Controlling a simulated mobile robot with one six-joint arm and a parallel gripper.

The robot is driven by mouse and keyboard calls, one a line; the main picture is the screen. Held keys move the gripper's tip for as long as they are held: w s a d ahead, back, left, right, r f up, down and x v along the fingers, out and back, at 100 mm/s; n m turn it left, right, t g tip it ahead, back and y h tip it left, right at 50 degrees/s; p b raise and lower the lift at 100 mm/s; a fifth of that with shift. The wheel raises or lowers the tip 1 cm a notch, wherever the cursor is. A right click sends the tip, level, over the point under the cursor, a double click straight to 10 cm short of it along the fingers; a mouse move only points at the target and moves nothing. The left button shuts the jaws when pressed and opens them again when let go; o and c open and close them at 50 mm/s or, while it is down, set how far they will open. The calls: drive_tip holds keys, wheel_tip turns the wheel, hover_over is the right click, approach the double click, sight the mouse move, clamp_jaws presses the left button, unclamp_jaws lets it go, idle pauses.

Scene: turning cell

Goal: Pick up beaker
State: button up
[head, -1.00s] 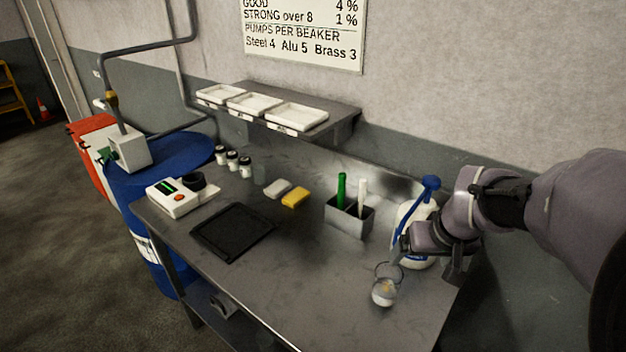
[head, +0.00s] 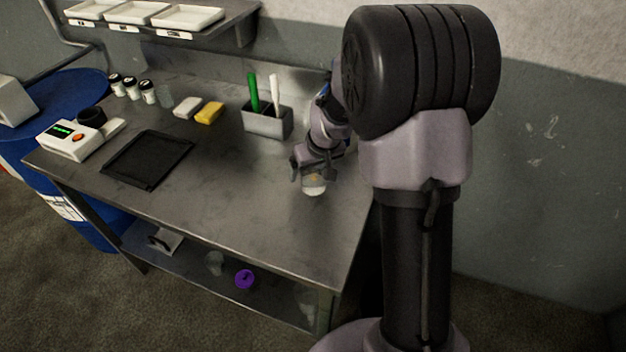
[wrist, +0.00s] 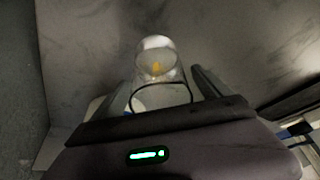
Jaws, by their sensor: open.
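The beaker (head: 314,186) is a small clear vessel with something pale and a yellowish mark low in it. It stands on the steel bench (head: 220,205) near its right end. My gripper (head: 312,172) is just above and behind it in the head view and hides its upper part. In the wrist view the beaker (wrist: 157,62) lies straight ahead, between the lines of the two fingers of my open gripper (wrist: 165,88). I cannot tell whether the fingers touch it.
A metal holder (head: 267,122) with a green and a white tool stands behind. A yellow sponge (head: 209,112), a black tray (head: 148,158) and a digital device (head: 70,139) are farther left. The bench's front middle is clear. A shelf with white trays (head: 185,17) hangs behind.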

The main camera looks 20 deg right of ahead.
drive_tip(key=shift+w+f, duration=0.15)
drive_tip(key=shift+f, duration=0.15)
drive_tip(key=shift+r, duration=0.1)
drive_tip(key=c, duration=1.9)
drive_tip(key=shift+o, duration=0.2)
drive_tip(key=shift+r+p, duration=1.1)
drive_tip(key=shift+r, duration=0.85)
drive_tip(key=s+a+p, duration=0.1)
drive_tip(key=s+a, duration=0.3)
drive_tip(key=s, duration=0.3)
drive_tip(key=s+a+r+p, duration=0.1)
drive_tip(key=s+a, duration=0.2)
drive_tip(key=s, duration=0.4)
drive_tip(key=shift+a, duration=0.4)
